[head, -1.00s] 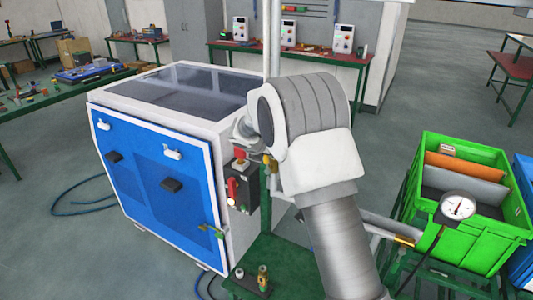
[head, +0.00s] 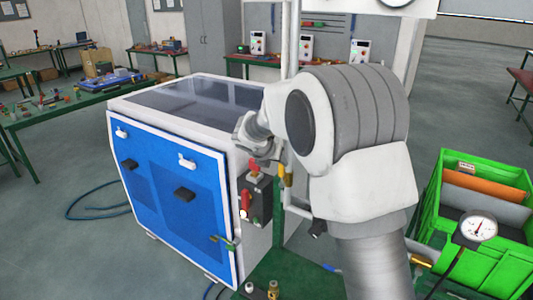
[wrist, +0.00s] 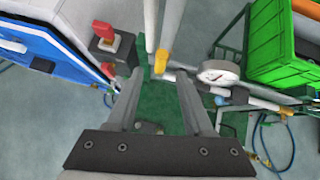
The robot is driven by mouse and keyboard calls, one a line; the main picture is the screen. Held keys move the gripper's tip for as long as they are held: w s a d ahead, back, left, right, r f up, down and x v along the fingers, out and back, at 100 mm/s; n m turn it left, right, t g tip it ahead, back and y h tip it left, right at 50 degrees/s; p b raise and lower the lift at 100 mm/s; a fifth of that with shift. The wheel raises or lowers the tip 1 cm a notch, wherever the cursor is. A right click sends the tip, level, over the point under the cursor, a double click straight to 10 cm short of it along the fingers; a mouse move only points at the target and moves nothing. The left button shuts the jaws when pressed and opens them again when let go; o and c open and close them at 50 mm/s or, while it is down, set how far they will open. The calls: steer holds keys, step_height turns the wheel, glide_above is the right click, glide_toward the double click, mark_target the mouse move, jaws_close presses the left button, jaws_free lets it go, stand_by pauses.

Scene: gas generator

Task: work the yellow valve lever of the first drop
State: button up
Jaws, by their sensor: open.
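A small yellow part (head: 287,174), seemingly the valve lever, sits on the pale vertical pipe beside the generator. It also shows in the wrist view as a yellow piece (wrist: 161,61) at the pipe's lower end. My gripper (wrist: 158,82) is open and empty in the wrist view. Its two fingers point towards the pipe, and the yellow piece appears between and beyond the fingertips. I cannot tell the exact gap, but no contact shows. In the head view my arm hides much of the pipework, and the fingers cannot be made out.
The white and blue generator (head: 190,190) stands left, with a red switch box (head: 256,195) on its side. A pressure gauge (head: 478,229) and a green crate (head: 440,205) are at right. A green stand (head: 285,275) is below. Pipes run close around the fingers.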

steer(key=v, duration=1)
steer(key=s+d+r+m+g+y, duration=0.1)
steer(key=s+d+r+m, duration=0.1)
steer(key=s+d+m, duration=0.5)
steer(key=s+d+r+m+g, duration=0.1)
steer(key=s+d+r+m, duration=0.15)
steer(key=s+m, duration=0.75)
steer(key=s+d+f+m+y, duration=0.1)
steer(key=s+f+m, duration=0.3)
steer(key=s+m, duration=1)
steer(key=s+y, duration=0.1)
steer(key=s, duration=0.2)
steer(key=shift+d+g+y+b, duration=0.2)
steer(key=shift+g+y+b, duration=0.1)
steer(key=shift+y, duration=0.1)
